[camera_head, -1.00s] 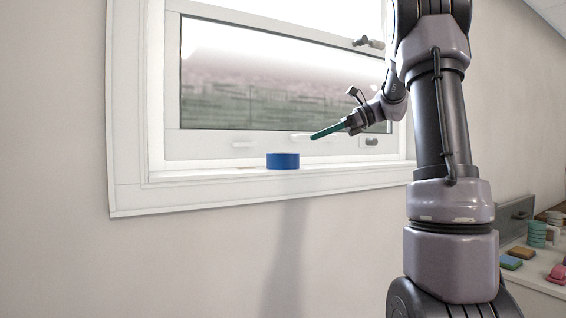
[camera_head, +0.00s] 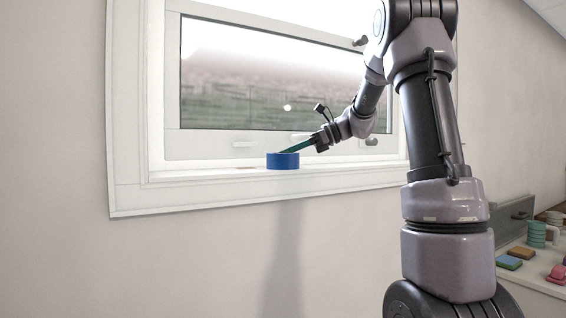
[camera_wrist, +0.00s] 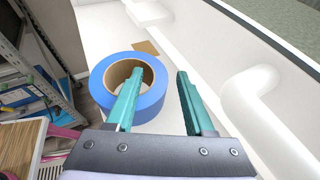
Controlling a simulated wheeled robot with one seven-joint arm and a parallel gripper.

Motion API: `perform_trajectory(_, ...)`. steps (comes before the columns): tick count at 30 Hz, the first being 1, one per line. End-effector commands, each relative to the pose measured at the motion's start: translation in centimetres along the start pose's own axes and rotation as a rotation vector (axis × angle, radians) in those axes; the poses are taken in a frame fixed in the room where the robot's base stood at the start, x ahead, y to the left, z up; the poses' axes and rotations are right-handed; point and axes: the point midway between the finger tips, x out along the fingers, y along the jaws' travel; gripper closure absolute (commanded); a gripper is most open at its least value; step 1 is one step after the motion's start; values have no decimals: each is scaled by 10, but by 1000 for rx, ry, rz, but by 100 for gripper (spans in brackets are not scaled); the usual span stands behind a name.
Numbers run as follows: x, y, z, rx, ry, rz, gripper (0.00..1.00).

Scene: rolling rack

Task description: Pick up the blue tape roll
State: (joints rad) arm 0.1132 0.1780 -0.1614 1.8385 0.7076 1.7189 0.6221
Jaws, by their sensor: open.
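The blue tape roll (camera_head: 282,161) lies flat on the white window sill in the head view. In the wrist view the roll (camera_wrist: 153,103) shows its open cardboard core facing up. My gripper (camera_head: 284,151) comes in from the right, angled down, its green fingers at the roll's top. In the wrist view my gripper (camera_wrist: 160,75) is open. Its left finger overlaps the roll's core and its right finger is beyond the roll's right edge, so the roll's right wall lies between them. I cannot tell whether the fingers touch it.
The window sill (camera_head: 210,176) is narrow, with the window frame (camera_head: 215,145) and handles close behind it. A small brown flat piece (camera_wrist: 146,47) lies on the sill near the roll. A metal shelf rack (camera_wrist: 40,75) stands to the left in the wrist view.

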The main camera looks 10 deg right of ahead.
Motion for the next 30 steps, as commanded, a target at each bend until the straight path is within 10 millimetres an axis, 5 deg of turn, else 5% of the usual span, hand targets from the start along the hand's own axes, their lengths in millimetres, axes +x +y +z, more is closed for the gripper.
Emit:
perform_trajectory(4,0,0,0,0,0,0,50)
perform_trajectory(8,-1,0,0,0,0,0,100)
perform_trajectory(22,-2,0,3,0,2,0,100)
perform_trajectory(30,-21,0,48,-5,0,-1,100)
